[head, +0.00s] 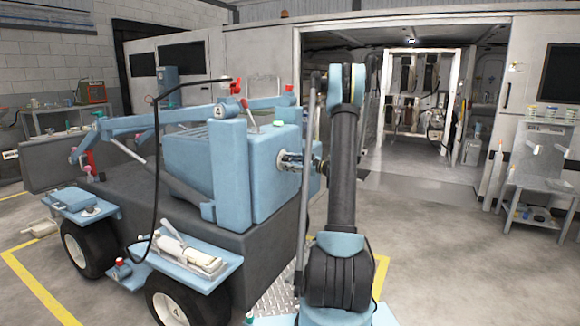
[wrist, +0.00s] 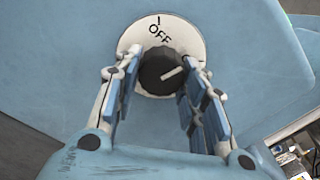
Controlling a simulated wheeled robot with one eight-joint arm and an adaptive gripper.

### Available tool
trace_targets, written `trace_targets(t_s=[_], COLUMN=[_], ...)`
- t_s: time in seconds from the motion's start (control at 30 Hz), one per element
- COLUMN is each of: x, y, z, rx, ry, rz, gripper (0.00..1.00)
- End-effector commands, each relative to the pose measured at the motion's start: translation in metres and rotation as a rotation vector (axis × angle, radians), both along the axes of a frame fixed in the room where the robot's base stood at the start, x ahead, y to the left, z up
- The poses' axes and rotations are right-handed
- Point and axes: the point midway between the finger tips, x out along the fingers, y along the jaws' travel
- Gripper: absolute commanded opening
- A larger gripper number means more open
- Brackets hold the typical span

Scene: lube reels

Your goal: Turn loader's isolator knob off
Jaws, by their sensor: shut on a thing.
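The isolator knob (wrist: 158,74) is a round dark knob on a white plate (wrist: 135,42) marked "OFF" at its top, with a short bar above the word. The knob's white pointer line points right and slightly up in the wrist view, away from the "OFF" mark. My gripper (wrist: 158,82) has one finger on each side of the knob and is shut on it. In the head view, my gripper (head: 290,162) reaches the right end of the light-blue body of the loader (head: 190,150). The knob itself is hidden there.
A black hose (head: 157,170) hangs down the loader's near side. A small table (head: 541,170) with cans stands at right. Concrete floor is clear between it and my arm. An open bay with a white-framed rack (head: 455,75) lies behind.

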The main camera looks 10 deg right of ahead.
Motion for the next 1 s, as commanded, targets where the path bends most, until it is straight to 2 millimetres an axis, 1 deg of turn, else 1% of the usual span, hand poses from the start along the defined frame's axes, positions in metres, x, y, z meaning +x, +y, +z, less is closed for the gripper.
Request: trace_targets(t_s=[0.7,1.0], x=[-0.0005,-0.0003], y=[0.0027,0.0028], z=[0.0013,0.0017], rx=[-0.399,-0.537], ry=[-0.549,-0.738], rz=[0.008,0.01], gripper=[0.15,0.15])
